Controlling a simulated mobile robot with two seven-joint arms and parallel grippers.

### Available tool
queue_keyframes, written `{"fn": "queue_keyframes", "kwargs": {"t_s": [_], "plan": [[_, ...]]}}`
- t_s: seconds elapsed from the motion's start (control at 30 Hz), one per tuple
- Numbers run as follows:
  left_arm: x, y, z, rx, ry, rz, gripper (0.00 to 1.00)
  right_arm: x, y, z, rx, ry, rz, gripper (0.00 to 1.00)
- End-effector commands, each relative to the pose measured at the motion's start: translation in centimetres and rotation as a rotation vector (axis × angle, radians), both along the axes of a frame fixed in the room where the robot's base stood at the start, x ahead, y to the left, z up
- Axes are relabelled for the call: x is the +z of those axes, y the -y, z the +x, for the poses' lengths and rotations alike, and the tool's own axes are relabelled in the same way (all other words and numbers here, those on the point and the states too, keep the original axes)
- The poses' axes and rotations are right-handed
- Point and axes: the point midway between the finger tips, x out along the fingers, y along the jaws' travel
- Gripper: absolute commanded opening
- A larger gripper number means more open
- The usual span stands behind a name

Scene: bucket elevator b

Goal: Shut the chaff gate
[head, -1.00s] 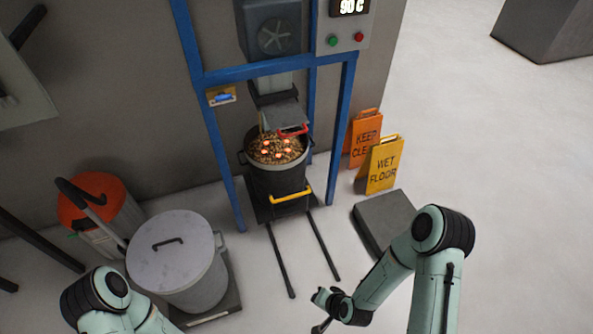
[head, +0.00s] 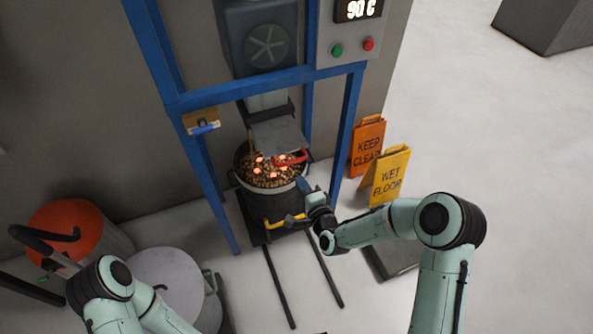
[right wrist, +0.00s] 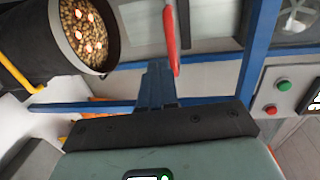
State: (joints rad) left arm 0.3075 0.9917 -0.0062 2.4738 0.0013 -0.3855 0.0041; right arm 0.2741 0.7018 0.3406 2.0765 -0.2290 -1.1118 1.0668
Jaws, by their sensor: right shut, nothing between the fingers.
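A grey sloping plate (head: 280,136) with a red handle (head: 291,159) hangs under the elevator spout, above a dark bucket; I take it for the chaff gate. I cannot tell how far open it stands. My right gripper (head: 304,187) is shut and empty, below and a little right of the red handle, at the bucket's right side. In the right wrist view its fingertips (right wrist: 157,66) point toward the red handle (right wrist: 170,40), seemingly close to it; I see no clear contact. My left arm shows at bottom left, but its gripper is not in view.
The bucket (head: 250,213) holds beans with glowing embers and has a yellow handle. A blue frame (head: 347,130) surrounds it, with a blue lever (head: 205,128) at left. Warning signs (head: 388,175) stand at right. A lidded grey bin (head: 165,275) and an orange-lidded bin (head: 62,228) stand left.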

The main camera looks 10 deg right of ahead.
Motion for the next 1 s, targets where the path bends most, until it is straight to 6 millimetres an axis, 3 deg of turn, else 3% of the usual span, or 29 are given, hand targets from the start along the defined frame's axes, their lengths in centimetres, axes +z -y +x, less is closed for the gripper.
{"fn": "queue_keyframes", "kwargs": {"t_s": [0.1,0.3,0.73,0.87,1.0], "plan": [[0.5,0.0,0.2,0.000,0.002,0.000,0.43,0.3,-0.5,2.1,0.000,0.003,0.001,0.00],[0.9,0.0,0.3,-0.001,0.005,0.000,0.43,0.6,-0.8,4.1,-0.001,0.000,0.000,0.00],[0.9,0.0,0.3,-0.001,0.005,0.000,0.43,0.6,-0.9,4.5,-0.001,-0.001,0.000,0.00],[0.3,0.0,0.1,0.000,0.003,0.000,0.43,0.4,-1.1,5.4,-0.001,0.001,-0.001,0.00],[-1.3,0.0,-0.2,0.000,0.001,0.000,0.43,0.2,-1.7,8.2,-0.001,0.003,-0.001,0.00]]}}
